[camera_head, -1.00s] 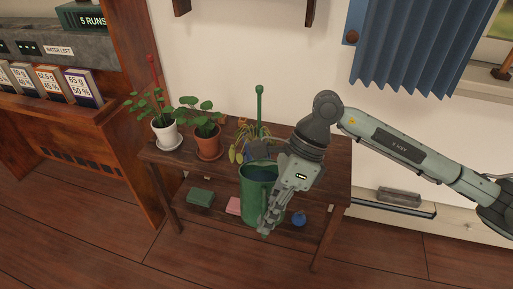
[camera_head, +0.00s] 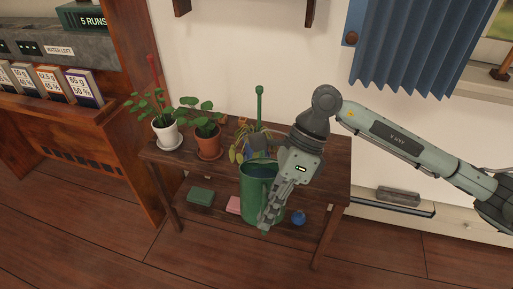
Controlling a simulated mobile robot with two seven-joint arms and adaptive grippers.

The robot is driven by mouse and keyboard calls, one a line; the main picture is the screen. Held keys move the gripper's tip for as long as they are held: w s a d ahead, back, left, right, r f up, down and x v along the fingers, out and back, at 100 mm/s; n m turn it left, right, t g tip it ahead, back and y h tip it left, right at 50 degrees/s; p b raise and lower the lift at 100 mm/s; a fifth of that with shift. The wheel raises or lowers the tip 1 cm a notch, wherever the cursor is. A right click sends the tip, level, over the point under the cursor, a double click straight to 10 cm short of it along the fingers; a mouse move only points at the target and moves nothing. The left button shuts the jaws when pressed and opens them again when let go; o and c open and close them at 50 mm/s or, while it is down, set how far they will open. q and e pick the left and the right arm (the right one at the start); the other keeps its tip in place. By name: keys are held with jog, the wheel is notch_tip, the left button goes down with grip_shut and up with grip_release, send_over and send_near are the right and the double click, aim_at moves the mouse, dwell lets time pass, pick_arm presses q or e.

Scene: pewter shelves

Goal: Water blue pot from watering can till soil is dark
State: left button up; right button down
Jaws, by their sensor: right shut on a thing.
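The green watering can (camera_head: 254,197) hangs upright in front of the plant table, its open top facing up. My right gripper (camera_head: 269,211) is shut on its right side; the fingers hide the handle. Behind the can, a drooping yellow-green plant (camera_head: 240,148) stands on the table top with a tall green round-tipped stake (camera_head: 260,105). A grey-blue piece (camera_head: 257,142) shows above the can's rim; I cannot tell whether it is the can's spout head or part of a pot. The blue pot and its soil are not clearly visible. My left gripper is out of view.
A white pot (camera_head: 167,138) and a terracotta pot (camera_head: 208,149) with leafy plants stand left on the wooden table (camera_head: 322,170). The lower shelf holds a green box (camera_head: 201,196), a pink block (camera_head: 233,205) and a small blue round thing (camera_head: 298,217). The table top's right end is clear.

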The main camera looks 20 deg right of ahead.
jog(key=shift+r, duration=0.2)
jog(key=shift+w+r, duration=0.1)
jog(key=shift+r, duration=0.25)
jog(key=shift+r+p, duration=0.15)
jog(key=shift+p, duration=0.2)
jog(key=shift+w+r, duration=0.1)
jog(key=shift+r, duration=0.1)
dwell(1.6)
jog(key=shift+r+g, duration=0.3)
jog(key=shift+r, duration=0.15)
